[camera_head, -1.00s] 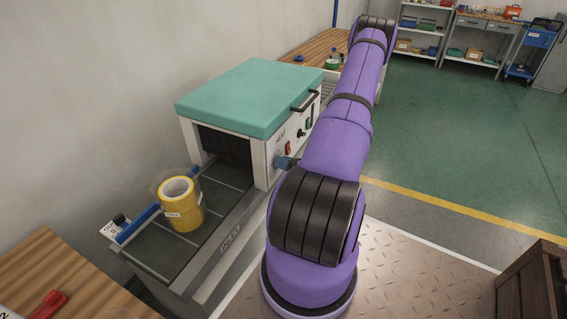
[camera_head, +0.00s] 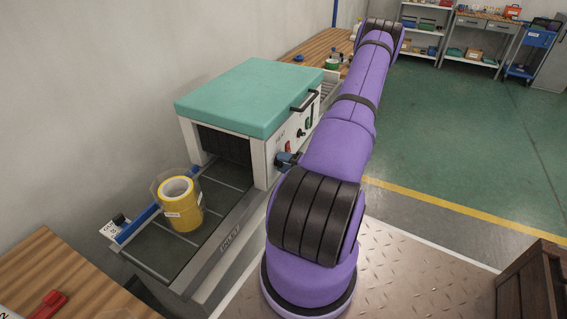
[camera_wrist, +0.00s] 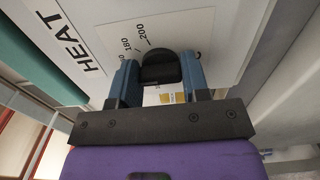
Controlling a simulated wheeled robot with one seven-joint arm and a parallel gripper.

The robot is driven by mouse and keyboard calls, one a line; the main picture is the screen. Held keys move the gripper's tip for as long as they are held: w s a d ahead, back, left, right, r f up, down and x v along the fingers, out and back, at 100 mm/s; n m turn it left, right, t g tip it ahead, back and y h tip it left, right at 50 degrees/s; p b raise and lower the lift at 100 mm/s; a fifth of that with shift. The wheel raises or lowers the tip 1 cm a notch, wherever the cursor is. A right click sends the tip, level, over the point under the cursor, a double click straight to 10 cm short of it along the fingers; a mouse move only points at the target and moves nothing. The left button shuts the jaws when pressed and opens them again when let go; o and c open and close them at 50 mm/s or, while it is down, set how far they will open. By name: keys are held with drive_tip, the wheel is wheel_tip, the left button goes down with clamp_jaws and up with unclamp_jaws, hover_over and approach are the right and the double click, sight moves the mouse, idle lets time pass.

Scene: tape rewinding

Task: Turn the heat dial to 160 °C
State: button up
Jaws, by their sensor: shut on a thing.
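The heat dial is a black round knob (camera_wrist: 160,68) on the white front panel (camera_wrist: 205,22) of a machine with a teal lid (camera_head: 252,95). My gripper (camera_wrist: 160,76) is shut on the dial, with one blue finger on each side of it. In the wrist view the scale shows 180 and 200 past the knob, and a partly hidden number ending in 60 lies by the left finger. I cannot make out a pointer mark on the dial. In the head view my gripper (camera_head: 286,160) is at the panel, and the dial is hidden there.
Yellow tape rolls (camera_head: 180,212) in clear wrap stand on the dark conveyor (camera_head: 165,248) left of my arm. A black handle (camera_head: 305,100) juts from the lid above the panel. A wooden crate (camera_head: 535,285) stands at the lower right. The green floor beyond is clear.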

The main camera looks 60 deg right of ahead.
drive_tip(key=shift+f+m, duration=0.1)
drive_tip(key=shift+m, duration=1.4)
drive_tip(key=o, duration=0.9)
drive_tip(key=shift+s, duration=0.15)
drive_tip(key=s, duration=1)
drive_tip(key=shift+s+d, duration=0.25)
drive_tip(key=shift+d, duration=0.15)
